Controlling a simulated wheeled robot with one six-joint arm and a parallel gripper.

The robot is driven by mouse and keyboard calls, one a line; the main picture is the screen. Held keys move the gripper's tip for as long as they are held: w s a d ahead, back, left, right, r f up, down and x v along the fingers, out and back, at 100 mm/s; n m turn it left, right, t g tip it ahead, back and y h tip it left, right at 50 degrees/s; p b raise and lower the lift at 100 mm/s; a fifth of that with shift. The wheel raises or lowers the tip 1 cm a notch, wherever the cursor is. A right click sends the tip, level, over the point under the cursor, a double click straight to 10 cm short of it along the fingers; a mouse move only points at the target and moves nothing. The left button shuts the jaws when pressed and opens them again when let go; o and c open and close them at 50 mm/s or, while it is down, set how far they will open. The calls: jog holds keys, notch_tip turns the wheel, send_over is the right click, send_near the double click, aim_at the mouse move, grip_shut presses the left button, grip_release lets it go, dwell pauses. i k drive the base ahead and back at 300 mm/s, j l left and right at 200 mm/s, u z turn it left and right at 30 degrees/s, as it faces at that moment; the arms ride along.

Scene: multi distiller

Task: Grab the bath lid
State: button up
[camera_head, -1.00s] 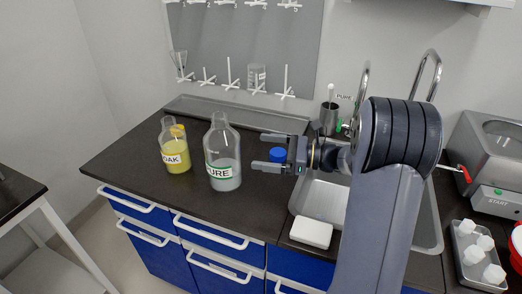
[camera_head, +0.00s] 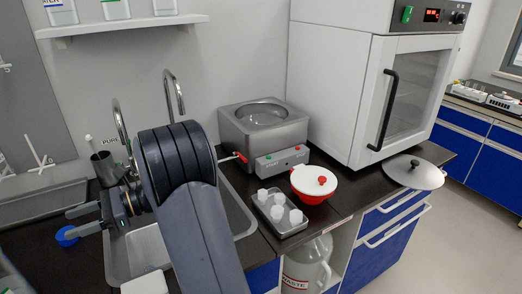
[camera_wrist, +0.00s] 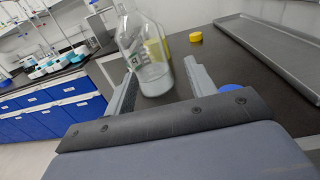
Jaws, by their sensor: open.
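The metal bath (camera_head: 262,125) stands open left of the oven, with a round opening and a control panel in front. My gripper (camera_head: 74,221) is far to the left, beyond the sink, open and empty. In the wrist view its fingers (camera_wrist: 161,82) are apart, pointing toward a clear bottle (camera_wrist: 150,62). The lid is not in the wrist view.
The white oven (camera_head: 372,75) stands behind the lid. A red bowl with a white cover (camera_head: 314,184) and a tray of small white bottles (camera_head: 277,213) sit before the bath. The sink (camera_head: 150,250) lies beneath my arm. A blue cap (camera_head: 67,236) is beside my gripper.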

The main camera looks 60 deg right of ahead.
aim_at(410, 171)
jog(key=k+z, duration=0.1)
jog(key=z, duration=1.65)
jog(key=j+z, duration=0.15)
jog(key=z, duration=1.25)
jog(key=i+l+u, duration=0.2)
jog(key=i, duration=0.3)
jog(key=i+l+u, duration=0.25)
jog(key=i+l, duration=0.2)
